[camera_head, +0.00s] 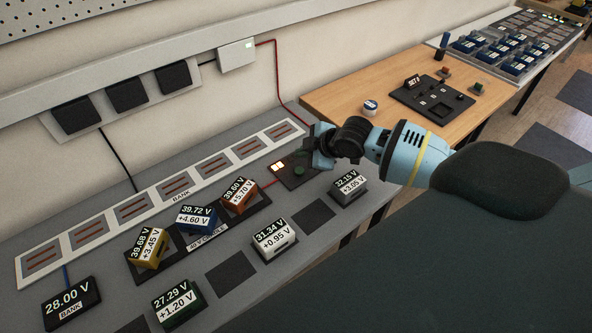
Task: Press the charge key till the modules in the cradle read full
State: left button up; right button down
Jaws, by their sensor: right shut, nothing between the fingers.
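The dark 40 V cradle (208,243) on the grey bench holds a yellow module (147,249) reading 39.68 V, a blue module (196,218) reading 39.72 V and an orange module (238,196) reading 39.60 V. A dark panel (296,183) behind the cradle's right end carries a green key (299,171) and a lit orange-white lamp (278,167). My right gripper (318,153) is shut and empty, just right of the green key. I cannot tell whether it touches the panel. My left gripper is out of view.
Loose modules stand in front: green (179,305) at 27.29 V, white (273,240) at 31.34 V, grey (347,186) at 32.15 V. The bank strip (133,226) and its 28.00 V display (71,303) lie behind and left. A wooden bench (345,86) adjoins right.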

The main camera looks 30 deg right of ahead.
aim_at(296, 168)
notch_tip(296, 168, down, 2)
jog(key=shift+f+b, duration=0.5)
jog(key=shift+f, duration=0.45)
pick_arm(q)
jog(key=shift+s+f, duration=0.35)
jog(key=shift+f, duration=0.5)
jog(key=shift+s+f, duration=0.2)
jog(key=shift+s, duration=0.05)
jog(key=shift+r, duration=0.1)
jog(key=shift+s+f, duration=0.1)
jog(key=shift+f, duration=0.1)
pick_arm(e)
jog(key=shift+f, duration=0.4)
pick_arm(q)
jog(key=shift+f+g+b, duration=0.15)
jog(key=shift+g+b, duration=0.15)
pick_arm(e)
jog(key=shift+f, duration=0.45)
dwell(0.6)
